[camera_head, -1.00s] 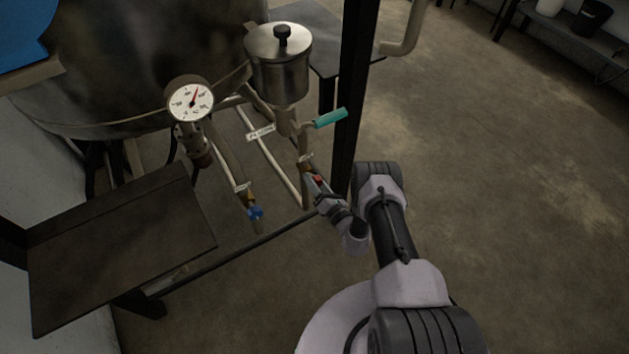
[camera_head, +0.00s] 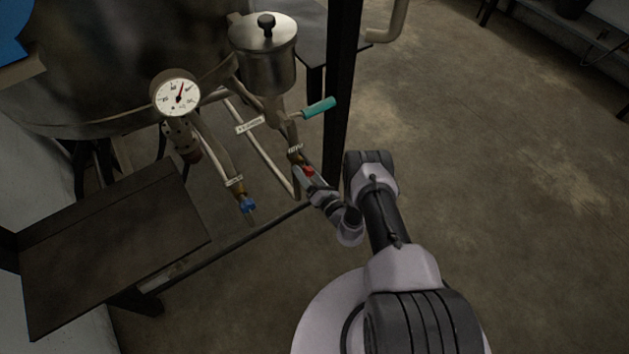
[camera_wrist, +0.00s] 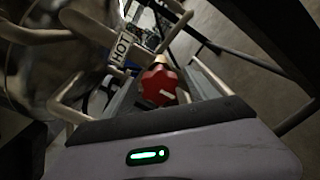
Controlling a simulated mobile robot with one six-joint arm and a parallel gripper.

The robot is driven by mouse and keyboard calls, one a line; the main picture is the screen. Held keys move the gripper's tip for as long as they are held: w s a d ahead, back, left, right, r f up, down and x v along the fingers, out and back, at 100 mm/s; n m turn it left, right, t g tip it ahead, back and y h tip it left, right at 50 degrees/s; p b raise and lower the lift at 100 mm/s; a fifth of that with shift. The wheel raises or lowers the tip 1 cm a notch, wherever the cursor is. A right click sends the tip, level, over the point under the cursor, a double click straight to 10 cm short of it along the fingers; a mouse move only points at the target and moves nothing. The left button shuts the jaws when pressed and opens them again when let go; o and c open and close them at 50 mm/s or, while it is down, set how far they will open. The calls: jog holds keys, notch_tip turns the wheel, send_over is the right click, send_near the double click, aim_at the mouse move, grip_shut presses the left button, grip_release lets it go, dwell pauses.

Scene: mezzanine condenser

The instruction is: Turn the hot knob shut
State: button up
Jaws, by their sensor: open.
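The hot knob (camera_wrist: 159,86) is red with a white mark and sits on a brass fitting. A tag reading HOT (camera_wrist: 122,47) hangs on the pipe just beyond it in the wrist view. In the head view the red knob (camera_head: 308,171) is a small spot at the lower end of its pipe. My gripper (camera_head: 303,171) is at the knob. In the wrist view its two open fingers (camera_wrist: 162,83) stand on either side of the knob. I cannot tell whether either finger touches it.
A blue knob (camera_head: 248,204) is on the neighbouring pipe to the left. A teal-handled lever (camera_head: 319,107), a steel pot (camera_head: 264,62) and a dial gauge (camera_head: 176,93) stand above. A black post (camera_head: 341,80) rises close behind my arm. Open floor (camera_head: 500,200) lies to the right.

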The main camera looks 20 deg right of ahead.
jog(key=p+v, duration=0.4)
jog(key=v, duration=1.3)
jog(key=shift+p, duration=0.4)
jog(key=shift+w+r, duration=0.1)
